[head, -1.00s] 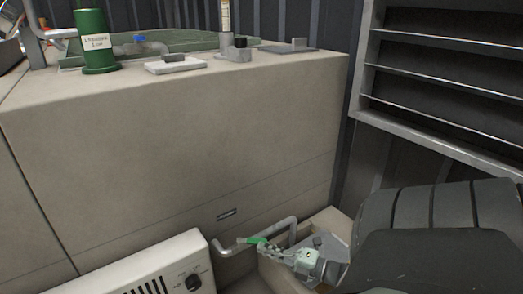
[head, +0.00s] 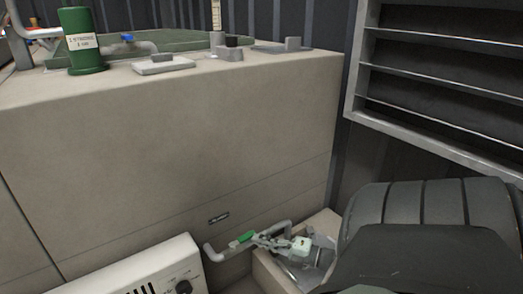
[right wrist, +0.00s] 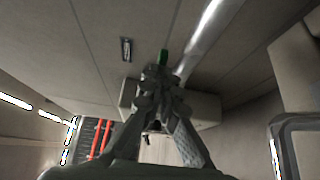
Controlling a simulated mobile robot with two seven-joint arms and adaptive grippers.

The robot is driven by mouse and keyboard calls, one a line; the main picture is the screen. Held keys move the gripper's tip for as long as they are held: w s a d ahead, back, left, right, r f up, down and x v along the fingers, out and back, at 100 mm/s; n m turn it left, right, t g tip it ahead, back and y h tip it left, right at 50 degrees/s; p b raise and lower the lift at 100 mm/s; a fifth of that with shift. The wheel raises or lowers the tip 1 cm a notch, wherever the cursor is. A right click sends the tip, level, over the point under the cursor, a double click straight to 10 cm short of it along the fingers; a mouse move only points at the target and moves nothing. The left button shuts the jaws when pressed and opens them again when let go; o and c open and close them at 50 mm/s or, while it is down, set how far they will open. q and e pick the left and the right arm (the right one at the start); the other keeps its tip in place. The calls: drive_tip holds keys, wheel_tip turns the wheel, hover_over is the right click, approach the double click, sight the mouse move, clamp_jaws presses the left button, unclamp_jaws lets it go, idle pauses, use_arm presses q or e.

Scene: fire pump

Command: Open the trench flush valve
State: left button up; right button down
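The trench flush valve has a green handle (head: 243,239) on a grey bent pipe (head: 209,254) low in front of the beige tank wall. My right gripper (head: 260,241) is just right of the handle, its tips at or very near it. In the right wrist view the two fingers (right wrist: 157,78) come close together at their tips, with the green handle (right wrist: 163,56) showing just beyond them. I cannot tell whether any part of the handle lies between the tips. My left gripper is not in view.
The large beige tank (head: 170,140) fills the middle. A white heater-like box (head: 140,270) stands at the lower left of the pipe. A beige trough (head: 268,276) lies below my right gripper. A louvred grey panel (head: 440,75) is at the upper right.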

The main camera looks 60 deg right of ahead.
drive_tip(key=shift+w+d+r+h, duration=0.35)
drive_tip(key=shift+w+d, duration=0.1)
drive_tip(key=shift+d, duration=0.2)
drive_tip(key=s+d, duration=0.1)
drive_tip(key=s, duration=1.1)
drive_tip(key=shift+s+f, duration=0.3)
